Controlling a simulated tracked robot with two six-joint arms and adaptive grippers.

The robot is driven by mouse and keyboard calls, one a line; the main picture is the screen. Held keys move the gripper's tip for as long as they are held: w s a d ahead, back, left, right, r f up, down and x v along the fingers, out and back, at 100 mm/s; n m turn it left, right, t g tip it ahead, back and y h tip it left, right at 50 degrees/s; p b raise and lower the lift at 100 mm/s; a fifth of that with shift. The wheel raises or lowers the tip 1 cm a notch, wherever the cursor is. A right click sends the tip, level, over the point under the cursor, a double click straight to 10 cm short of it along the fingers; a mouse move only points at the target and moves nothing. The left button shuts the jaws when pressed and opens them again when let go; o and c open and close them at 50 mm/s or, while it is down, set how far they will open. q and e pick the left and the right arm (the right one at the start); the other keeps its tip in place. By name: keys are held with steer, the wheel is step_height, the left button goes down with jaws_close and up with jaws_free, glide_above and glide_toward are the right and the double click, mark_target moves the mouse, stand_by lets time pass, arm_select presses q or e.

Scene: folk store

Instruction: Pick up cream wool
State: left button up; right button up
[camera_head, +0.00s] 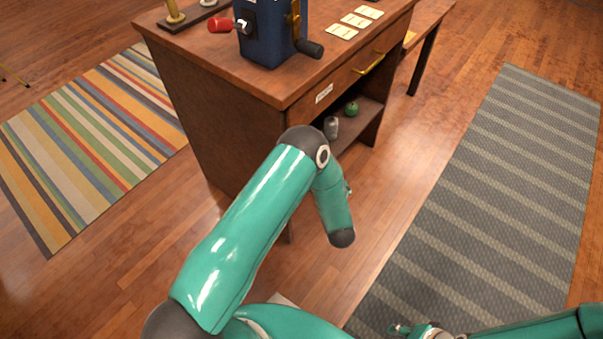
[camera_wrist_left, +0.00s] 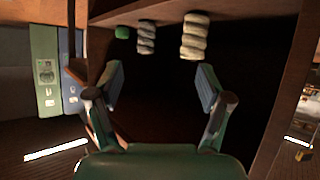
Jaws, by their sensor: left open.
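The cream wool (camera_wrist_left: 195,37) is a pale twisted skein on the shelf, near the top centre of the left wrist view, where the picture looks upside down. In the head view it is hidden, probably behind my left arm or the cabinet side. My left gripper (camera_wrist_left: 160,76) is open and empty, its fingers spread toward the shelf, with the cream wool beyond them toward one finger and not touched. In the head view its fingers are hidden. My right gripper (camera_head: 413,330) shows only partly at the bottom edge, away from the cabinet.
A grey skein (camera_wrist_left: 146,38) and a green ball (camera_wrist_left: 122,32) sit beside the cream wool; they also show in the head view's cabinet opening. The wooden cabinet (camera_head: 205,120) has side walls around the opening. A striped grey mat (camera_head: 500,190) lies on open floor to the right.

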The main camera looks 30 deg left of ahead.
arm_select(q)
steer(key=w+a+f+y+b, duration=0.2)
steer(key=a+b, duration=0.1)
steer(key=a, duration=0.1)
steer(key=w+a+f+n+y+b, duration=0.1)
steer(key=w+a+b, duration=0.1)
steer(key=w+a, duration=0.1)
steer(key=w+a+f+n+y+b, duration=0.1)
steer(key=w+a+f+y+b, duration=0.1)
steer(key=a, duration=0.3)
steer(key=shift+w+a+f+y+b, duration=0.1)
steer(key=shift+w+f+y+b, duration=0.2)
steer(key=shift+b, duration=0.55)
steer(key=b+x, duration=0.1)
steer(key=x, duration=0.1)
steer(key=b+x, duration=0.1)
steer(key=x, duration=0.1)
steer(key=shift+s+a, duration=0.2)
steer(key=shift+a, duration=0.15)
steer(key=shift+w+a, duration=0.3)
steer(key=shift+a, duration=0.1)
steer(key=shift+r, duration=0.15)
steer(key=c, duration=1.1)
arm_select(e)
step_height(320, 180, down, 14)
steer(key=shift+r, duration=0.2)
